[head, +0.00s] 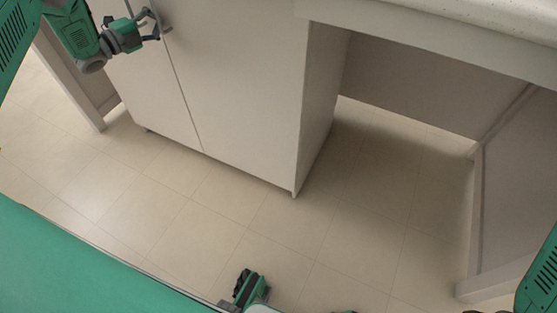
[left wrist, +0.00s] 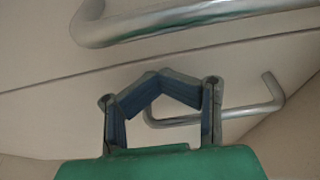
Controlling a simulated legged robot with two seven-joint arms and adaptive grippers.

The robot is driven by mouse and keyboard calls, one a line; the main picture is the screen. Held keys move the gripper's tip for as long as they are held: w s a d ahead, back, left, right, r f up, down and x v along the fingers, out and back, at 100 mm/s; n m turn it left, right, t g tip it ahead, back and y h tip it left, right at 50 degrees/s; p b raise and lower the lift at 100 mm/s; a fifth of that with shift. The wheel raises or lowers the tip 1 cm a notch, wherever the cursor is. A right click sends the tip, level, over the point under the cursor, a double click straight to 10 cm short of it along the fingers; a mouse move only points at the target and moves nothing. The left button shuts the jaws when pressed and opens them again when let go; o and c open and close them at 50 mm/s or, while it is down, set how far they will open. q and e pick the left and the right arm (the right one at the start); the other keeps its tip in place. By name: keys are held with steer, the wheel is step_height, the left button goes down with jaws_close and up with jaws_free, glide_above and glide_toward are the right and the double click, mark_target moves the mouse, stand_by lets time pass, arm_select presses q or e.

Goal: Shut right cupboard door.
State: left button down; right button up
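The right cupboard door (head: 235,85) is a pale panel right of a thin dark seam. It looks flush with the left door (head: 150,85), with no clear gap along the seam or bottom edge. My left gripper (head: 150,22) is at the doors' upper part, close to the metal handles. In the left wrist view its fingers (left wrist: 155,76) bend inward and their tips meet, with nothing seen between them. One bar handle (left wrist: 215,113) shows partly behind a finger; another handle (left wrist: 200,18) crosses the top, beyond the seam. Contact cannot be told.
A pale worktop (head: 450,20) runs over an open knee space right of the cupboard, ending at a side panel (head: 515,190). An upright leg (head: 75,85) stands at the left.

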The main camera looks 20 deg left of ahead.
arm_select(q)
steer(key=shift+w+a+f, duration=0.1)
steer(key=shift+w+a, duration=0.15)
steer(key=shift+w, duration=0.05)
steer(key=shift+s+d, duration=0.1)
steer(key=shift+s, duration=0.05)
steer(key=v, duration=1.2)
steer(key=shift+f, duration=0.2)
